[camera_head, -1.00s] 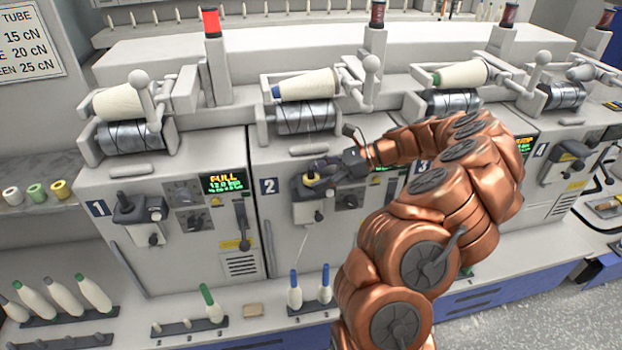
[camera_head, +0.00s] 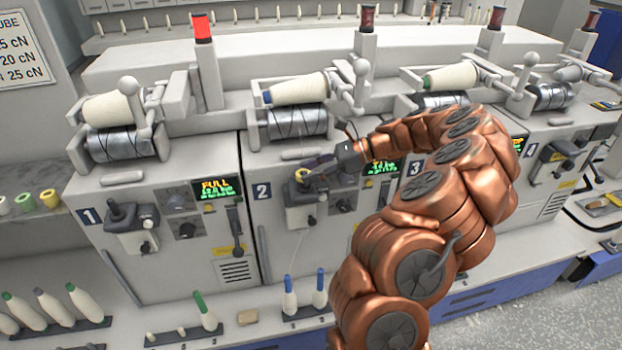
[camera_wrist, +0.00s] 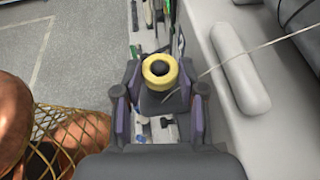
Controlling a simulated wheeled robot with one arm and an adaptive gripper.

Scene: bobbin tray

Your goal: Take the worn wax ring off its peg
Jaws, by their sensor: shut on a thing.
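The yellow wax ring (camera_head: 302,175) is at the wax holder (camera_head: 301,216) on the front of unit 2. In the wrist view the ring (camera_wrist: 149,81) sits between my fingertips, with a black centre. I cannot tell whether that is the peg's top or a dark hole. My gripper (camera_head: 308,169) reaches in from the right and is shut on the ring. In the head view the ring looks raised above the grey holder body, and the peg beneath is not clear.
A pale thread (camera_wrist: 234,59) runs from near the ring to the upper right. Fresh-looking rings, white, green and yellow (camera_head: 50,199), stand on the left shelf. Unit 1's holder (camera_head: 125,216) is to the left. Blue-tipped bobbins (camera_head: 289,295) stand below.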

